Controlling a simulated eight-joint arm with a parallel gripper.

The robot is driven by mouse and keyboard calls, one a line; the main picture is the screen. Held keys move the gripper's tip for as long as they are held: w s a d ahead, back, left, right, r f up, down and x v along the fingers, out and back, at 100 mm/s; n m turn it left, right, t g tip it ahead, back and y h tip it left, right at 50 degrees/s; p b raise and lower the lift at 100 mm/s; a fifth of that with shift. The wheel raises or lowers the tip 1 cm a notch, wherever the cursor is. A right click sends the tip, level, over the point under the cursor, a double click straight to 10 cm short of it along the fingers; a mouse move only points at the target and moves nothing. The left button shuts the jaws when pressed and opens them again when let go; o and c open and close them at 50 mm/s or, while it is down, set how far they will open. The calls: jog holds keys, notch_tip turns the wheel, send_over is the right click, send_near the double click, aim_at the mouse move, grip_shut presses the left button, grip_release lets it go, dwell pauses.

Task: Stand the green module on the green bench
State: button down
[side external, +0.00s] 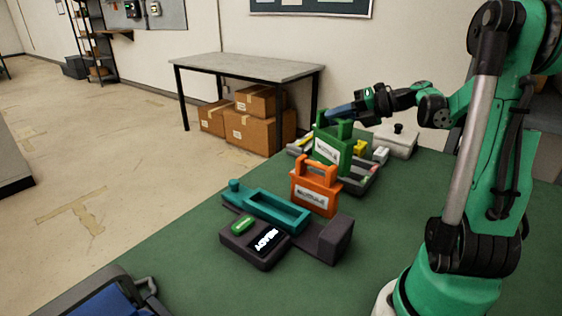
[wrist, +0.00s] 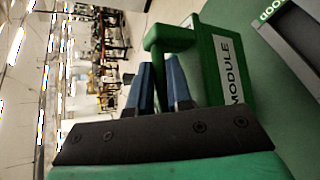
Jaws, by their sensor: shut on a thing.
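The green module (side external: 326,152), a box with a handle on top and a white label, is upright behind the orange module in the side view. In the wrist view the green module (wrist: 208,72) fills the middle right, its label reading MODULE. My gripper (side external: 334,113) reaches in from the right at handle height, and its blue fingers (wrist: 163,82) are shut on the handle. I cannot tell whether the module's base touches anything, as the orange module and tray hide part of it. The green bench (side external: 180,265) spans the foreground.
An orange module (side external: 315,196) stands just in front. A teal tray (side external: 276,210) and a dark READY device (side external: 255,245) are nearer. A grey tray (side external: 362,184) holding small parts lies around the green module. A white lidded dish (side external: 397,143) stands behind.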

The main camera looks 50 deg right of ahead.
aim_at(335, 150)
jog(key=shift+f, duration=4.05)
jog(key=c, duration=0.7)
grip_release()
